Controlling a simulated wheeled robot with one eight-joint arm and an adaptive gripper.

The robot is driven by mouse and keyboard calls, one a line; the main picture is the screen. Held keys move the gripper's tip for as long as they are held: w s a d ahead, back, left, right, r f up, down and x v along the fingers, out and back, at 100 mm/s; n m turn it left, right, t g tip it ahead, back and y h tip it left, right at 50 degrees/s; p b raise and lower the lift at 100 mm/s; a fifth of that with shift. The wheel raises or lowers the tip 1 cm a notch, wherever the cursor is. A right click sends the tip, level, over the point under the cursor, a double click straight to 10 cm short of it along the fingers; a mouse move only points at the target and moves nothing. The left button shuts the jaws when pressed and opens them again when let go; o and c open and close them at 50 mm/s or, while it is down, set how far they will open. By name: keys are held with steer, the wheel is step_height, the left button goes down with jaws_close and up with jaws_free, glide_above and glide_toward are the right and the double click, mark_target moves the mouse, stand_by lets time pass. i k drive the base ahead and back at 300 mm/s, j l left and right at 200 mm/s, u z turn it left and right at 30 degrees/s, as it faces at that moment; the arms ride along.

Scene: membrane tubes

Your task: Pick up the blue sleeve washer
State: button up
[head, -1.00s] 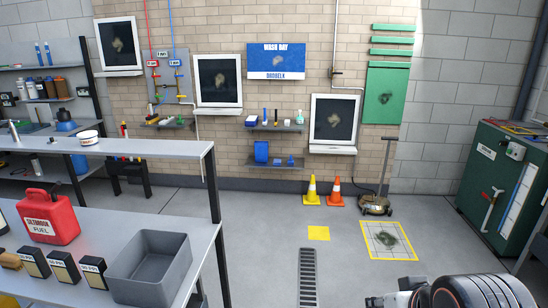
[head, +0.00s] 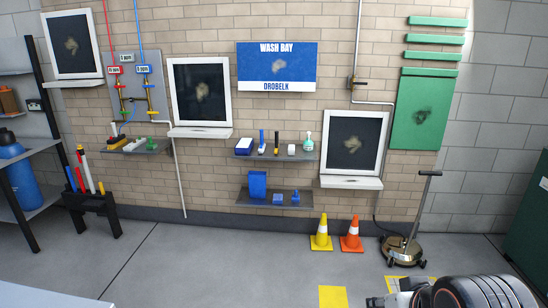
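Several blue things are on two small wall shelves, too small to tell for sure which is the blue sleeve washer. On the upper shelf (head: 300,157) stand a thin blue upright item (head: 262,142) and a blue-and-white box (head: 243,147). On the lower shelf (head: 270,206) are a tall blue box (head: 257,185) and two small blue items, one left (head: 278,198) and one right (head: 295,198). My gripper (head: 378,301) is partly in view at the bottom right edge, far from the shelves. Its fingers are cut off, so its opening is unclear.
A yellow cone (head: 321,236) and an orange cone (head: 351,236) stand near the wall. A floor machine with a handle (head: 404,248) is right of them. A rack with upright tools (head: 90,205) stands left. The grey floor (head: 215,255) before the shelves is clear.

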mark_target(263, 146)
steer(key=i, duration=2.1)
steer(key=i+u, duration=0.15)
steer(key=i, duration=0.3)
steer(key=i+l+u, duration=0.1)
steer(key=i, duration=0.4)
steer(key=i+l+u, duration=0.15)
steer(key=i, duration=0.3)
steer(key=i+l+u, duration=0.1)
steer(key=i, duration=0.35)
steer(key=l, duration=0.1)
